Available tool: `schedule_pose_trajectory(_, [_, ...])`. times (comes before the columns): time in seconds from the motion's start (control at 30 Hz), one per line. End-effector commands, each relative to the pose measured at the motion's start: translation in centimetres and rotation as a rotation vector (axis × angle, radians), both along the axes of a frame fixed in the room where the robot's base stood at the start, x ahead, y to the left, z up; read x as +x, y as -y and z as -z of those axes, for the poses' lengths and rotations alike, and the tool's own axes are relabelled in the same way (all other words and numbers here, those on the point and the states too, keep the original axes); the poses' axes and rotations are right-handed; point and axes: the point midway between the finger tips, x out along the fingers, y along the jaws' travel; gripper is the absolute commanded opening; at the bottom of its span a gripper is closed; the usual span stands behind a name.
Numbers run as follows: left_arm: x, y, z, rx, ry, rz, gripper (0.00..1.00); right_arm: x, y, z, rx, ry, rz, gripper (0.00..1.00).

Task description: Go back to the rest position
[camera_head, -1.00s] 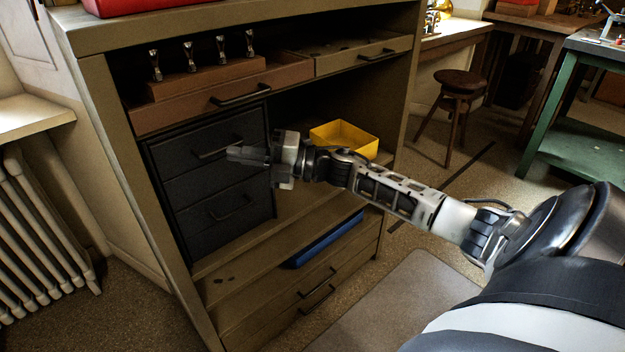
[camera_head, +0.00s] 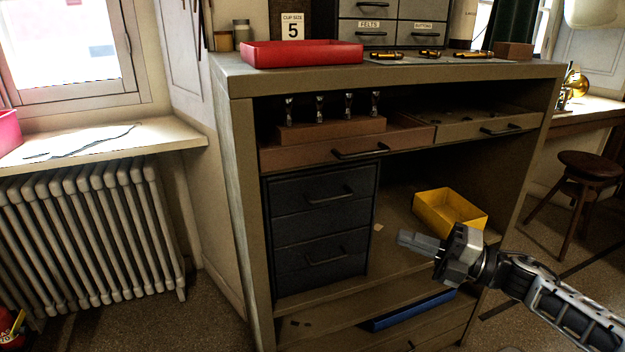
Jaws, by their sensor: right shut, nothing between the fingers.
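My right gripper (camera_head: 420,242) is shut and empty. It points left, in front of the open lower bay of the wooden cabinet (camera_head: 240,200), to the right of the dark drawer unit (camera_head: 322,262). It appears apart from the drawers and sits just below and left of the yellow bin (camera_head: 449,212). My right arm comes in from the lower right corner. My left gripper is out of the frame.
A brown drawer (camera_head: 335,151) holds a rack with several mouthpieces (camera_head: 348,104). A blue tray (camera_head: 408,311) lies on the low shelf. A red tray (camera_head: 302,54) stands on top. A radiator (camera_head: 92,238) is at left, a stool (camera_head: 590,168) at right. Open floor lies between radiator and cabinet.

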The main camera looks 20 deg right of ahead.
Motion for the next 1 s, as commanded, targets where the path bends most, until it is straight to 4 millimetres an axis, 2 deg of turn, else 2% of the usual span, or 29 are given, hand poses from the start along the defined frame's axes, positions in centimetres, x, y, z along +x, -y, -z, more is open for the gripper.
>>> schedule_pose_trajectory(0.17, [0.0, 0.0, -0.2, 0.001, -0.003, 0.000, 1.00, -0.1, -0.6, 0.5, 0.042, -0.031, 0.019, 0.00])
schedule_pose_trajectory(0.27, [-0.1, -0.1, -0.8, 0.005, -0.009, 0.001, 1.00, -0.4, -2.7, 2.4, 0.192, -0.150, 0.097, 0.00])
schedule_pose_trajectory(0.37, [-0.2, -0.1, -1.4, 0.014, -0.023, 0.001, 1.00, -1.7, -6.0, 5.6, 0.444, -0.370, 0.233, 0.00])
schedule_pose_trajectory(0.43, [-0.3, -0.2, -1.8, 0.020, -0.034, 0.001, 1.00, -3.4, -8.8, 7.9, 0.644, -0.564, 0.342, 0.00])
schedule_pose_trajectory(0.5, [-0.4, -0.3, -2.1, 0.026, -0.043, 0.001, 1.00, -5.6, -11.7, 10.0, 0.834, -0.766, 0.447, 0.00])
schedule_pose_trajectory(0.6, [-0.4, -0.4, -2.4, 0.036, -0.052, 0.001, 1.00, -9.1, -15.9, 12.0, 1.060, -1.034, 0.574, 0.00])
schedule_pose_trajectory(0.7, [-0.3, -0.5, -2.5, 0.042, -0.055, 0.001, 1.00, -12.0, -19.3, 12.8, 1.217, -1.240, 0.660, 0.00])
schedule_pose_trajectory(0.8, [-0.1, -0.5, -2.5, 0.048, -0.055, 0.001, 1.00, -13.8, -21.3, 13.1, 1.299, -1.362, 0.708, 0.00])
schedule_pose_trajectory(1.0, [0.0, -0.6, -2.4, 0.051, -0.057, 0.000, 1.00, -14.5, -22.0, 13.2, 1.327, -1.409, 0.726, 0.00])
